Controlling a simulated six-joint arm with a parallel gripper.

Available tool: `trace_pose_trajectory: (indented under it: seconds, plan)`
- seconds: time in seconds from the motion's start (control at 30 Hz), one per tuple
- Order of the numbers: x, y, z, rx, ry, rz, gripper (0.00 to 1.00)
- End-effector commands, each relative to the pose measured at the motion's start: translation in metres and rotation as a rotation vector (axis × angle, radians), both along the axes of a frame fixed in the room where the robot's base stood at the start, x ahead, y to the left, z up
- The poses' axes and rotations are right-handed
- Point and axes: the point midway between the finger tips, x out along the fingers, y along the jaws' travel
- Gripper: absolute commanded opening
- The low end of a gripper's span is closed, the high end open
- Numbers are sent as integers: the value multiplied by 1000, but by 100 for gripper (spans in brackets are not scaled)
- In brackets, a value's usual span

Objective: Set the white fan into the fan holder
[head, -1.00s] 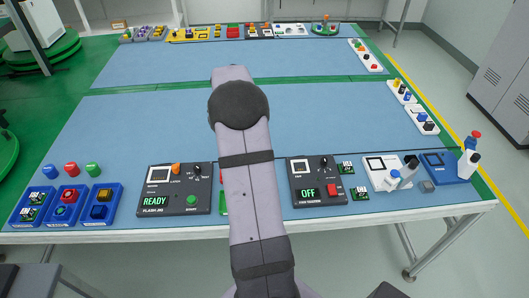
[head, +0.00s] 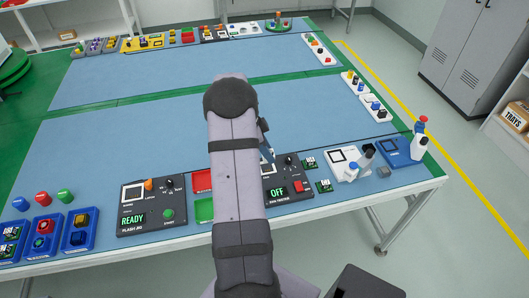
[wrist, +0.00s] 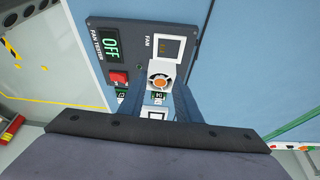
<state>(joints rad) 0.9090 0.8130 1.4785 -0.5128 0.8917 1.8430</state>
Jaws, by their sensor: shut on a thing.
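The white fan (wrist: 161,78) has an orange centre and sits between the fingers of my gripper (wrist: 166,88) in the wrist view. My gripper is shut on it. The fan tester (wrist: 105,70) is a dark panel with an OFF display and a red button. Its white-framed square holder (wrist: 168,48), marked FAN, lies just beyond the fan in the picture and looks empty. The height of the fan above the panel is unclear. In the head view my arm hides the fan and part of the fan tester (head: 280,197); only a bit of my gripper (head: 266,152) shows beside the arm.
The flash jig (head: 150,218), reading READY, stands left of my arm, with red (head: 202,180) and green (head: 204,210) trays between. Small boards (head: 324,186) lie right of the tester, then a white fixture (head: 345,160) and bottles. The blue table middle (head: 120,140) is clear.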

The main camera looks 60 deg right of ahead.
Motion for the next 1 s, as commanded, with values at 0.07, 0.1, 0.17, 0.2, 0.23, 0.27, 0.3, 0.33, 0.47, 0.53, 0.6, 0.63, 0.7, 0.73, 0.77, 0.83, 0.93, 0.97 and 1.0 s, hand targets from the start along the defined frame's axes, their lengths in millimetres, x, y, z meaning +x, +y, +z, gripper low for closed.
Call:
trace_pose_trajectory:
  seconds: [0.07,0.1,0.17,0.2,0.23,0.27,0.3,0.33,0.47,0.53,0.6,0.63,0.7,0.73,0.77,0.83,0.93,0.97,1.0]
  plan:
    - [6,-4,-1,0,0,30,9]
    - [8,-6,-1,0,0,41,9]
    - [10,-7,-1,0,0,55,9]
    - [10,-7,-1,0,0,61,9]
    - [10,-7,-1,0,0,63,9]
    - [10,-7,-1,0,0,64,9]
    - [10,-7,-1,0,0,64,9]
    - [10,-7,-1,0,0,64,9]
    - [10,-7,-4,0,0,63,9]
    - [10,-7,-7,1,1,62,9]
    - [9,-7,-11,1,1,62,9]
    - [9,-7,-13,0,0,61,9]
    - [9,-7,-17,1,1,61,9]
    - [9,-7,-19,1,1,61,9]
    - [9,-7,-22,1,1,61,9]
    - [9,-7,-27,1,1,62,9]
    - [9,-7,-34,1,1,62,9]
    - [9,-7,-36,1,1,62,9]
    - [9,-7,-38,1,1,62,9]
